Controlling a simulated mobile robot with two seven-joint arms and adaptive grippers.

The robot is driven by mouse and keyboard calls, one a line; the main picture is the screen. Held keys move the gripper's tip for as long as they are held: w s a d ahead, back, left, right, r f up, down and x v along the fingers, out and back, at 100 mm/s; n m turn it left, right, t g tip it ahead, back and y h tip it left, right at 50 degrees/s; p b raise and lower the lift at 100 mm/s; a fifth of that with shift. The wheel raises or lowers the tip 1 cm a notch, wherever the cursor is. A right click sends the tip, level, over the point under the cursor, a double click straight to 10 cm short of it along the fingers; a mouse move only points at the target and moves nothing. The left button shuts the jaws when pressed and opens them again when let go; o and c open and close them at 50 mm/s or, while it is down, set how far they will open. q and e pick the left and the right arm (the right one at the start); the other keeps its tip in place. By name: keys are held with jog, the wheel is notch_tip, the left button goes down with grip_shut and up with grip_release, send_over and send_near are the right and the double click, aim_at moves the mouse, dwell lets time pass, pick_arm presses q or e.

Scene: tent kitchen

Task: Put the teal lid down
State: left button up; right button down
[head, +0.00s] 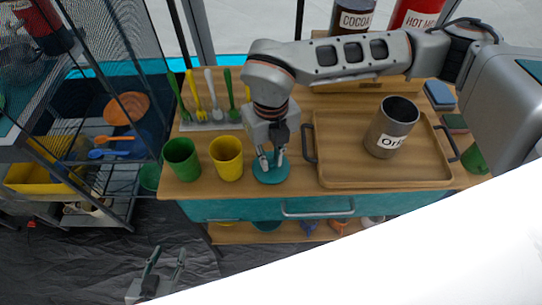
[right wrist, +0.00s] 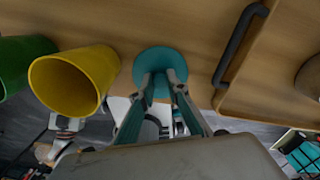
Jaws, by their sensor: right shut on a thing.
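The teal lid (head: 271,174) is a round disc at the counter's front edge, between the yellow cup and the wooden tray. My right gripper (head: 271,160) points down over it and is shut on its middle. In the right wrist view the lid (right wrist: 158,57) shows flat at the fingertips (right wrist: 163,78). I cannot tell whether it touches the counter or hangs just above it. My left gripper (head: 166,262) is low at the left, away from the counter, with its fingers apart and empty.
The yellow cup (head: 227,158) and green cup (head: 182,160) stand left of the lid. The tray (head: 330,176) with a labelled metal canister (head: 391,128) is at the right. A utensil rack (head: 210,125) stands behind the cups. A teal drawer front (head: 240,208) is below the counter edge.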

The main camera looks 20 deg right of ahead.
aim_at(271, 161)
jog(key=shift+f, duration=0.2)
jog(key=c, duration=2)
grip_release()
jog(key=shift+o, duration=0.2)
jog(key=shift+r, duration=0.1)
notch_tip(271, 161, up, 12)
jog(key=shift+r, duration=0.15)
